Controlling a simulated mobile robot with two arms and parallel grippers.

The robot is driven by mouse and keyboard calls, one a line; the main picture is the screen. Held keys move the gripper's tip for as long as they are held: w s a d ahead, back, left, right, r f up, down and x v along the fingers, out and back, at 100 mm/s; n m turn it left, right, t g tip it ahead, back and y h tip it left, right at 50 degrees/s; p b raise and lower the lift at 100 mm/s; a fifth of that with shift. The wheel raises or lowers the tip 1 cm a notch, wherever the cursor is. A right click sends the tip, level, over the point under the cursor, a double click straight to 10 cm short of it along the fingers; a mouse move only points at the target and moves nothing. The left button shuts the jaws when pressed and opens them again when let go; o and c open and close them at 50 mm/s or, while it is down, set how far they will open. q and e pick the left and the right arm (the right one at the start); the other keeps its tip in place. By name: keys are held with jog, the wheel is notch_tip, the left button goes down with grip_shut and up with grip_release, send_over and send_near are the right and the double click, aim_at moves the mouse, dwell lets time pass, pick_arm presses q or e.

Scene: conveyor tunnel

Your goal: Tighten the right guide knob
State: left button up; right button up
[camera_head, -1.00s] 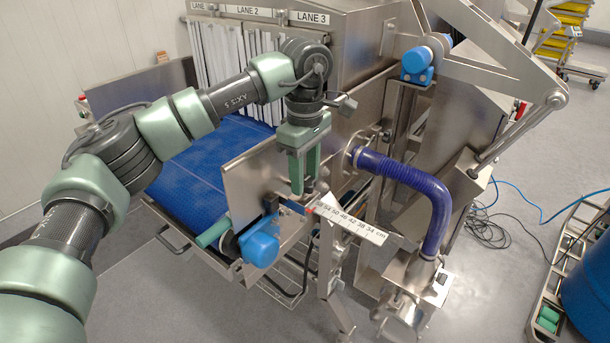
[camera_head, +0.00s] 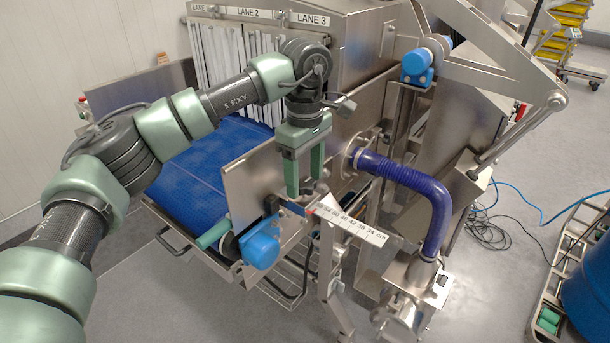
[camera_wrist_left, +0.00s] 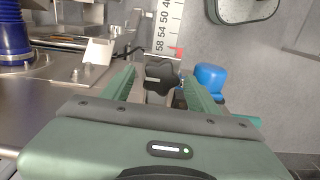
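A dark, lobed guide knob (camera_wrist_left: 160,77) shows in the left wrist view, between my left gripper's two fingers near their tips. My left gripper (camera_head: 305,188) points down at the side of the conveyor in the head view. It is open, with a gap on each side of the knob in the wrist view (camera_wrist_left: 158,82). I cannot tell whether the fingertips reach down to the knob's height. I cannot make out the knob clearly in the head view. My right gripper is in neither view.
A white centimetre scale (camera_head: 350,224) with a red mark lies beside the knob. A blue motor cap (camera_head: 260,250) is close to the left gripper. A metal side plate (camera_head: 252,178), the blue belt (camera_head: 190,180) and a purple hose (camera_head: 405,180) surround the spot.

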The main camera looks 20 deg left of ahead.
aim_at(305, 182)
pick_arm(q)
notch_tip(305, 182, up, 8)
jog(key=shift+f+b, duration=0.1)
jog(key=shift+b, duration=0.6)
